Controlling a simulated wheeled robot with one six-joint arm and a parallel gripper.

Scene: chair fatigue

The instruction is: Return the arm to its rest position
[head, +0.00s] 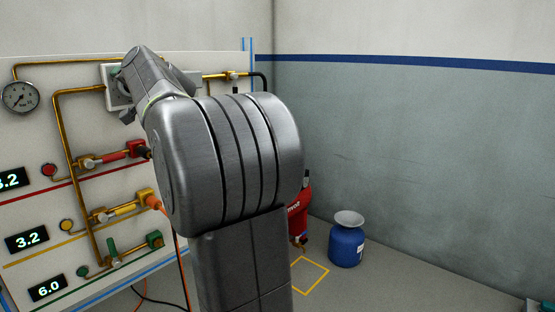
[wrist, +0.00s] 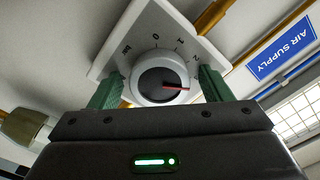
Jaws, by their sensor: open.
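My gripper (wrist: 158,86) is open in the wrist view, with one green finger on each side of a round white knob (wrist: 143,94). The knob has a dark face and a red pointer turned to the right. It sits on a square white dial plate (wrist: 187,32) with printed marks, including 0 and 1. I cannot tell whether the fingers touch the knob. In the head view my arm is raised and reaches to the panel's upper part, where the plate (head: 112,84) shows partly behind it. My fingertips are hidden there.
The panel (head: 30,135) carries a gauge (head: 20,97), brass pipes, red, yellow and green valves, and displays. Hoses hang below. A red cylinder (head: 304,208) and a blue container (head: 346,246) stand on the floor near a yellow floor square (head: 318,278). Floor at right looks clear.

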